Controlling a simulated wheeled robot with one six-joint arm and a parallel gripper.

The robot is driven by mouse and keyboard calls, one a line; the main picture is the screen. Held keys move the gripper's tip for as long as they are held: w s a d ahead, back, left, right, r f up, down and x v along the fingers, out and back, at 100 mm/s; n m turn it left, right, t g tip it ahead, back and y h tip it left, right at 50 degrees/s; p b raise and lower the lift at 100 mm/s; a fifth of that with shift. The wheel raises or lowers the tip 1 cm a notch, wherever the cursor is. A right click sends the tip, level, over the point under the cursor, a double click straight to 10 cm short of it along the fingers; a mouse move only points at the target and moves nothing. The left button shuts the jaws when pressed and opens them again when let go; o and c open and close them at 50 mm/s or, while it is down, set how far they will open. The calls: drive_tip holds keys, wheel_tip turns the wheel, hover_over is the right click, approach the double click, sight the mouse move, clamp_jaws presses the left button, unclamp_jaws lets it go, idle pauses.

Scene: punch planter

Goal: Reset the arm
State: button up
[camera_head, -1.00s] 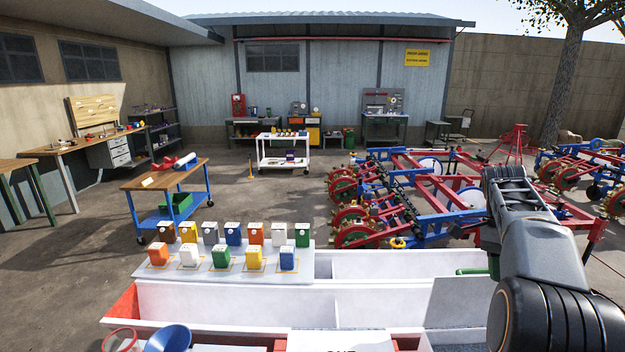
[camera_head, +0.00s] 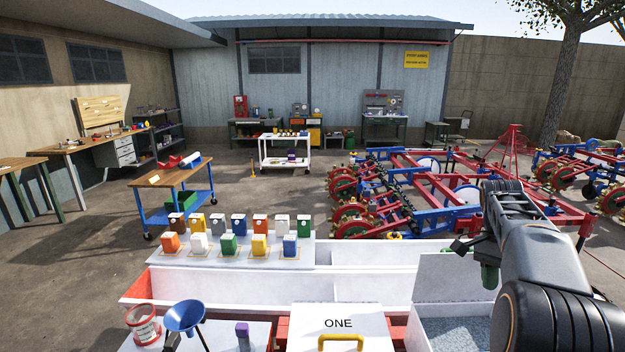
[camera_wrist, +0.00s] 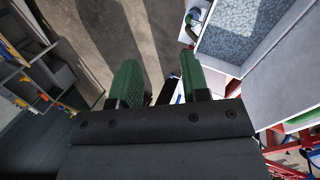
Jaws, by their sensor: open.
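My arm reaches in from the right edge of the head view. My gripper (camera_head: 489,272) hangs at its far end with a green finger showing, beside the raised lid of a white bin. In the wrist view my gripper (camera_wrist: 158,84) shows two green fingers spread apart with nothing between them. Concrete floor lies beyond the left finger, and the bin with grey-blue granules (camera_wrist: 232,28) lies beyond the right one.
A blue funnel (camera_head: 185,316) and a red-and-white container (camera_head: 143,322) stand front left. Several coloured boxes stand on a white shelf (camera_head: 205,261). Red-and-blue machinery (camera_head: 430,190) stands behind.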

drive_tip(key=s+a+f+n+t, duration=0.3)
drive_tip(key=s+a+n, duration=0.3)
drive_tip(key=a, duration=0.5)
drive_tip(key=s+a+f+n+t, duration=0.4)
drive_tip(key=a+n, duration=0.4)
drive_tip(key=a, duration=0.3)
drive_tip(key=shift+s+a+f+n+t, duration=0.2)
drive_tip(key=shift+s+n+t, duration=0.1)
drive_tip(key=shift+s+t, duration=0.7)
drive_tip(key=shift+s, duration=0.1)
